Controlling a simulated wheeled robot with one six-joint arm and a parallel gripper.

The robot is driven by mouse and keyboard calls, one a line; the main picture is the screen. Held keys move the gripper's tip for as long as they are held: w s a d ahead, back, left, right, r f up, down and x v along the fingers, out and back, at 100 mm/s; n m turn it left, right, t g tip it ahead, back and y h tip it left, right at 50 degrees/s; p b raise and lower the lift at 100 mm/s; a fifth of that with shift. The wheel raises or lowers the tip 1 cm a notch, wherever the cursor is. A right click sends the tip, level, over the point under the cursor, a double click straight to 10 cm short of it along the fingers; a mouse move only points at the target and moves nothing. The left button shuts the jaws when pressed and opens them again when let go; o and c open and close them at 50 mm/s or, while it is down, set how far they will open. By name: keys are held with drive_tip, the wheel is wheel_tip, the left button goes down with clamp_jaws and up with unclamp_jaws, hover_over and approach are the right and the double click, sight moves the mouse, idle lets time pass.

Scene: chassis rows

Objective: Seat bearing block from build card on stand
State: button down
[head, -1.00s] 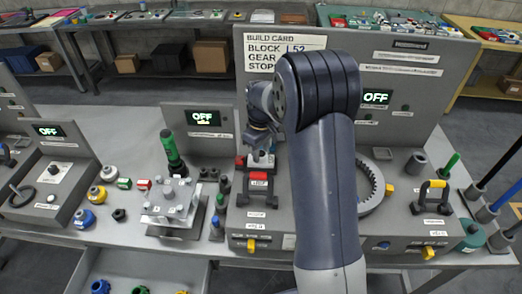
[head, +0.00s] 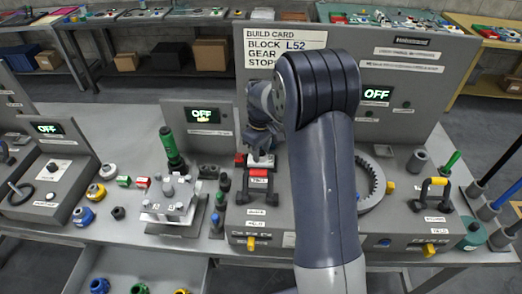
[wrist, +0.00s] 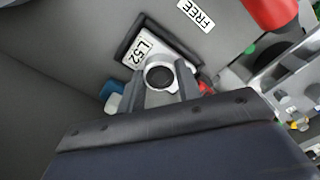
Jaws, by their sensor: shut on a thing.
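My gripper (wrist: 160,84) is shut on the bearing block (wrist: 147,52), a light grey block with a round dark bore and an L52 label. It is held between the two grey fingers. The block lies within the outline of a dark rectangular stand (wrist: 122,47) in the wrist view; whether it is fully down on it I cannot tell. In the head view my gripper (head: 261,158) is just behind the red-handled clamp (head: 258,174).
A FREE label (wrist: 196,15) and a red handle (wrist: 270,10) lie close to the block. A ring gear (head: 374,183) and a yellow-handled clamp (head: 433,193) stand right. A fixture with grey blocks (head: 172,203) and a green-handled tool (head: 171,148) stand left.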

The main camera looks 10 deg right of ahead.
drive_tip(key=shift+f, duration=0.35)
drive_tip(key=c, duration=0.9)
unclamp_jaws()
wheel_tip(320, 180, up, 11)
drive_tip(key=shift+f+b, duration=0.1)
drive_tip(key=shift+b, duration=0.75)
wheel_tip(320, 180, down, 11)
drive_tip(key=shift+r+p, duration=0.2)
drive_tip(key=shift+p, duration=0.6)
drive_tip(key=shift+r, duration=0.15)
